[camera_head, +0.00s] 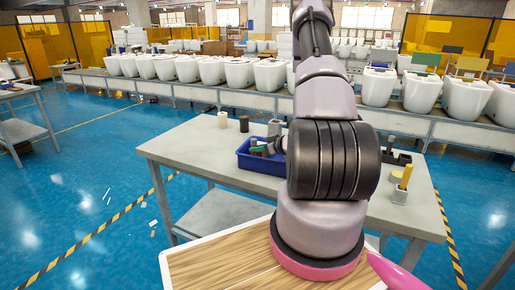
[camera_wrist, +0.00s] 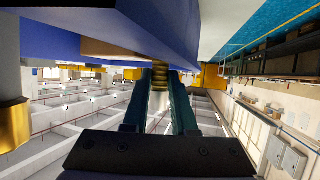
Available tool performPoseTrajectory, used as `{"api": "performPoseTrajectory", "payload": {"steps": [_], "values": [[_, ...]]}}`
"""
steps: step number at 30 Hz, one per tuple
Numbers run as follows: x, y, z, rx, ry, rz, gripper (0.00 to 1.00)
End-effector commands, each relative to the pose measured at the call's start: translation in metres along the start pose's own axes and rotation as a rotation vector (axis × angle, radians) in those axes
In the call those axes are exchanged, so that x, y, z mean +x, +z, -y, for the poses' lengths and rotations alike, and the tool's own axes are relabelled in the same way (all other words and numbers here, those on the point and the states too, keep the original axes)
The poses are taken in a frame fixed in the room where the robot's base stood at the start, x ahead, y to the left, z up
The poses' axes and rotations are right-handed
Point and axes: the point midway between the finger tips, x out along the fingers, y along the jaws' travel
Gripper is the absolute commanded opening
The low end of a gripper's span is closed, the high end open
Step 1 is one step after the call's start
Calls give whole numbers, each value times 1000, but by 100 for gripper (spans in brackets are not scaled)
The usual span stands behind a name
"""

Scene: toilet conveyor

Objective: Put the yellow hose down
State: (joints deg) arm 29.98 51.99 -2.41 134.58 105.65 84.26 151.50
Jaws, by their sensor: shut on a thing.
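My gripper (camera_wrist: 163,84) shows in the wrist view with its two dark green fingers close together. A narrow ribbed yellow-brown piece, which looks like the yellow hose (camera_wrist: 160,74), sits between the fingertips. Its upper end meets a tan and blue surface (camera_wrist: 130,47); I cannot tell whether they touch. A yellow upright piece (camera_head: 406,176) stands in a small grey holder (camera_head: 400,195) on the right of the grey table (camera_head: 180,148).
A blue bin (camera_head: 259,163) with tools stands mid-table, partly behind my arm. A pale cylinder (camera_head: 222,120) and a dark one (camera_head: 244,124) stand behind it. A dark tray (camera_head: 396,158) lies at right. The table's left part is clear. A conveyor (camera_head: 180,89) carries several white toilets behind.

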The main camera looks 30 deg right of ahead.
Motion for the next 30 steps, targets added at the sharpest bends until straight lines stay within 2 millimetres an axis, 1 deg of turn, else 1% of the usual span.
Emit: {"api": "performPoseTrajectory", "payload": {"steps": [8,30], "values": [[0,1,0,0,0,-1,0],[7,15,0,1,0,2,0]]}}
